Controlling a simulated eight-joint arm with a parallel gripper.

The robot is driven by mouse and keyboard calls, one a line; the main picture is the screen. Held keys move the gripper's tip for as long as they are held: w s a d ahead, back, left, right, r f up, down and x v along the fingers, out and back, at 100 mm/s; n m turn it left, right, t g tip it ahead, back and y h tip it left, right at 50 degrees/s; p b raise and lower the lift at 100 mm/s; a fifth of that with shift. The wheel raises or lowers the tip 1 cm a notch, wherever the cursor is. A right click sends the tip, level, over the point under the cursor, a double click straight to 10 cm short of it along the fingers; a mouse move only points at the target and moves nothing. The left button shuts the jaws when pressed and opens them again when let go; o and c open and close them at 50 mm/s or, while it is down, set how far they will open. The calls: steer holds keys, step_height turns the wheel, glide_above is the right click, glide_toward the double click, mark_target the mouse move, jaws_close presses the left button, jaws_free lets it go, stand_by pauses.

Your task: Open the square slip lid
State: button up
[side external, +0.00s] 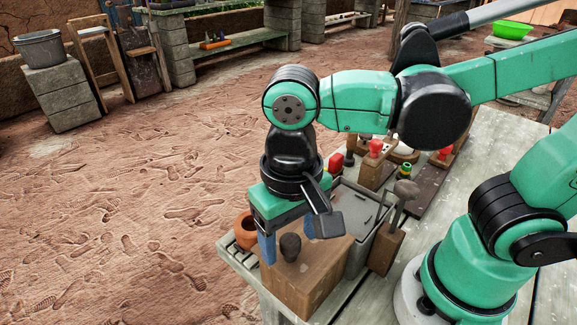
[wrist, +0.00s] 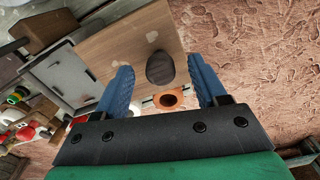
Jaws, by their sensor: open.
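A square brown wooden box (side external: 318,272) stands at the near corner of the table. A dark rounded knob (side external: 290,246) rises from its square top, which I take to be the slip lid (wrist: 125,50). The knob also shows in the wrist view (wrist: 160,69), between the fingers. My gripper (side external: 289,247) points down over the box, its two blue fingers apart on either side of the knob. In the wrist view a gap shows between the knob and each finger. The lid lies flat on the box; its seam is too small to make out.
A wooden block holding dark-handled tools (side external: 388,246) is close by. An orange clay pot (side external: 245,232) sits at the table edge. Red-topped stamps (side external: 375,148) are farther back. Bare table (side external: 490,150) lies to the right.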

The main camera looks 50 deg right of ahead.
mark_target(291, 239)
steer(key=shift+r, duration=2.8)
steer(key=w+d+f+n+t, duration=0.2)
steer(key=w+d+f+t, duration=0.2)
steer(key=w+d+t, duration=0.3)
steer(key=d, duration=0.5)
steer(key=shift+d+n, duration=0.3)
steer(key=shift+d, duration=0.05)
